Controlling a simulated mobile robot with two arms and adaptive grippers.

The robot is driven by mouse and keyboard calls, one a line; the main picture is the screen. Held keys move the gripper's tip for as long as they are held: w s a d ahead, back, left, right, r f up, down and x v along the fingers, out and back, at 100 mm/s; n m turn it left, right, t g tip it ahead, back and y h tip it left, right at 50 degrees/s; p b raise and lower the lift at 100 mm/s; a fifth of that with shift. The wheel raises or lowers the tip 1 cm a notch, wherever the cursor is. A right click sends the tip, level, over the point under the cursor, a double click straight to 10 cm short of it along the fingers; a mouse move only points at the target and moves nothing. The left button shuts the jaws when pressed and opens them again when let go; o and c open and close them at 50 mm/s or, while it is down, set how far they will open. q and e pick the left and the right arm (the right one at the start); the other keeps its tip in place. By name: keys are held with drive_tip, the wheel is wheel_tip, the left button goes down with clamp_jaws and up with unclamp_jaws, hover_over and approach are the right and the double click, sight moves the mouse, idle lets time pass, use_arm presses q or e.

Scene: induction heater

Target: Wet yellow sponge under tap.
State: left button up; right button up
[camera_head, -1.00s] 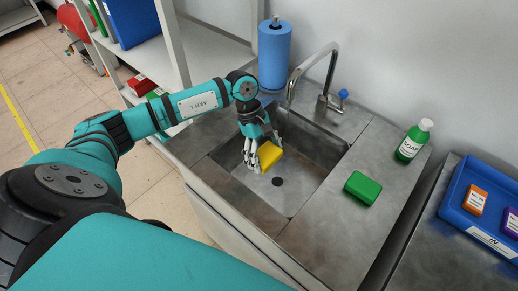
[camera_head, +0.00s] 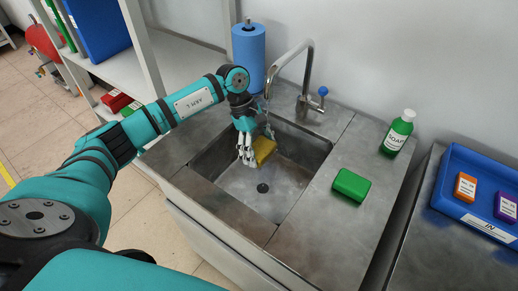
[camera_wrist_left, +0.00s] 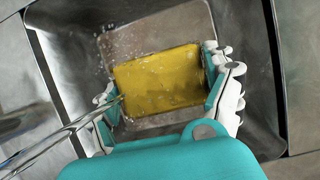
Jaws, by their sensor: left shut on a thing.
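My left gripper (camera_head: 248,150) is shut on the yellow sponge (camera_head: 264,149) and holds it inside the sink basin (camera_head: 240,182), above its floor. The chrome tap (camera_head: 307,66) arches over the basin from the back, with a blue-ended handle (camera_head: 323,91). A thin clear stream falls from the spout toward the sponge. In the left wrist view, the sponge (camera_wrist_left: 160,78) sits between the fingers (camera_wrist_left: 168,92), with splashing drops around its edge and a darker, wet-looking face. The tap (camera_wrist_left: 50,140) shows at the lower left there. My right gripper is not in view.
A green sponge (camera_head: 352,185) lies on the counter right of the basin, near a green soap bottle (camera_head: 397,134). A blue paper roll (camera_head: 249,55) stands behind the basin. A blue tray (camera_head: 449,202) with small boxes is at the right. Shelves stand at the left.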

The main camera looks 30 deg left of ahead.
use_arm(q)
drive_tip(key=shift+s+a+p, duration=0.15)
drive_tip(key=shift+s+p, duration=0.05)
drive_tip(key=shift+s, duration=0.55)
drive_tip(key=shift+s+a+p, duration=0.1)
drive_tip(key=shift+s+p, duration=0.05)
drive_tip(key=shift+s, duration=0.6)
drive_tip(key=shift+s+a, duration=0.15)
drive_tip(key=shift+s, duration=1.1)
drive_tip(key=shift+s+a, duration=0.15)
drive_tip(key=shift+s, duration=1.1)
drive_tip(key=s+r+p, duration=0.2)
drive_tip(key=s+r, duration=0.2)
drive_tip(key=s, duration=0.1)
drive_tip(key=shift+a, duration=0.35)
